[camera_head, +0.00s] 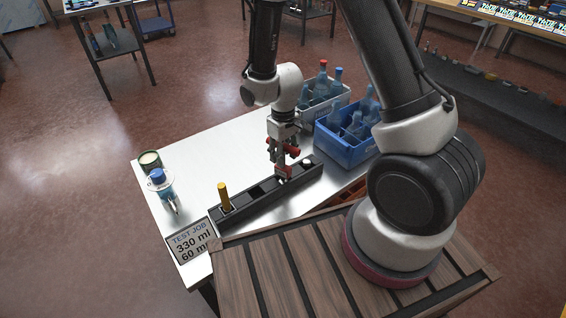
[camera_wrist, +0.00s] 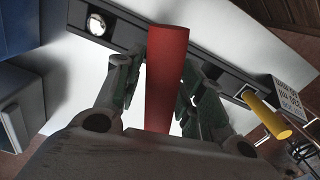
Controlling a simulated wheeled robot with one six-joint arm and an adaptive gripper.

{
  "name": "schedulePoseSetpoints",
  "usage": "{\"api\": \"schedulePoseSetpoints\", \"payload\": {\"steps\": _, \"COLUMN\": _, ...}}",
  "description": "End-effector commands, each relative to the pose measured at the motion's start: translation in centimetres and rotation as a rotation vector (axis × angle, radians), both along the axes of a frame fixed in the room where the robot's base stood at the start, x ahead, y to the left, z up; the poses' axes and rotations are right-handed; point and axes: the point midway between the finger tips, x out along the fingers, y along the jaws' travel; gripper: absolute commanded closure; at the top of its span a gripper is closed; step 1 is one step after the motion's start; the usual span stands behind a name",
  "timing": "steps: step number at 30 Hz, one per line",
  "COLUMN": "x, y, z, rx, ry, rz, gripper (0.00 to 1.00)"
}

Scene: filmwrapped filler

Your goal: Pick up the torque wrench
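A red bar (camera_wrist: 167,80), which looks like the torque wrench's handle, lies between my gripper's fingers in the wrist view. In the head view my gripper (camera_head: 284,150) points down over the far end of the long black rack (camera_head: 245,203), with red parts showing at its fingers. In the wrist view the gripper (camera_wrist: 165,75) has one finger on each side of the red bar, their tips very near its sides. Contact is not clear. The rest of the tool is hidden below the bar and fingers.
A yellow handle (camera_head: 223,195) stands in the rack's near end. A blue crate (camera_head: 345,148) and a grey crate (camera_head: 310,112) of bottles stand at the right. The metal table (camera_head: 205,150) is clear behind the rack.

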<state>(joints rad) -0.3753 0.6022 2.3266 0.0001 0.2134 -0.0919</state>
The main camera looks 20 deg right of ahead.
Motion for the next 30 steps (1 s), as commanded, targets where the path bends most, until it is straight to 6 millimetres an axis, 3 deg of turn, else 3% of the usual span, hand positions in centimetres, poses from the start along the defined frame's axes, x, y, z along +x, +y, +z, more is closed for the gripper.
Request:
{"api": "schedulePoseSetpoints", "payload": {"steps": 8, "x": 0.0, "y": 0.0, "z": -0.6, "rx": 0.0, "ry": -0.001, "rz": 0.0, "gripper": 0.61}}
{"api": "schedulePoseSetpoints", "payload": {"steps": 15, "x": 0.0, "y": 0.0, "z": -0.6, "rx": 0.0, "ry": -0.001, "rz": 0.0, "gripper": 1.0}}
{"api": "schedulePoseSetpoints", "payload": {"steps": 30, "x": 0.1, "y": 0.0, "z": 0.4, "rx": 0.002, "ry": -0.004, "rz": 0.0, "gripper": 1.0}}
